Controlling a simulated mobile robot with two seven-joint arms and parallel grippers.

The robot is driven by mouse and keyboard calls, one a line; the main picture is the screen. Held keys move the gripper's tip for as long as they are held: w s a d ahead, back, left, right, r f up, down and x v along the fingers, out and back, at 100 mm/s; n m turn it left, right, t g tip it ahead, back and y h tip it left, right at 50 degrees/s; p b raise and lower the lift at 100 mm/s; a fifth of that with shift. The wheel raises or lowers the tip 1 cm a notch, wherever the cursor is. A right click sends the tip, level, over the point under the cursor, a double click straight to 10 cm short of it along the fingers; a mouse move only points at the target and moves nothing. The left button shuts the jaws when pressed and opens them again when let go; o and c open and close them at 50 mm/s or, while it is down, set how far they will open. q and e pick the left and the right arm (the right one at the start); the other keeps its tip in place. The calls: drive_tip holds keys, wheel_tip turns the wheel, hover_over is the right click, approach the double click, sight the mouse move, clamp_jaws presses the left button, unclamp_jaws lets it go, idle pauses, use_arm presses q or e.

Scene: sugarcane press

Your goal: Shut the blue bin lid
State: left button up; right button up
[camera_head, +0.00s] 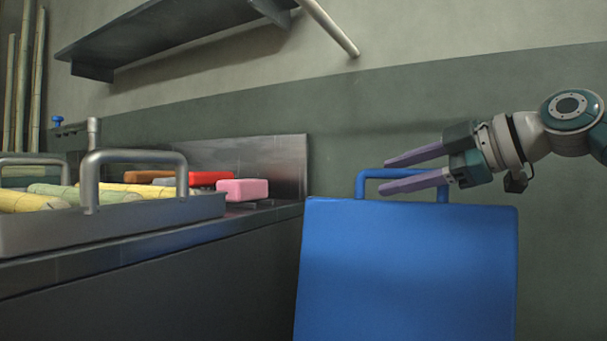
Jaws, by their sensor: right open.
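The blue bin lid (408,265) stands raised in the lower middle of the head view, its broad flat face towards me. Its blue bar handle (402,173) sticks up from the top edge. My right gripper (385,176) reaches in from the right at the height of the handle. Its two purple fingers are apart, one above the other, and pass in front of the handle in the picture. I cannot tell whether they touch it. The bin body is out of view below. My left gripper is not in view.
A metal counter (255,217) on the left holds a metal tray (120,226) with sugarcane pieces. A pink block (242,190) and a red item (211,178) lie behind it. A shelf (170,38) hangs on the wall above. The wall right of the lid is bare.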

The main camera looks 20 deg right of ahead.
clamp_jaws()
idle(1.3)
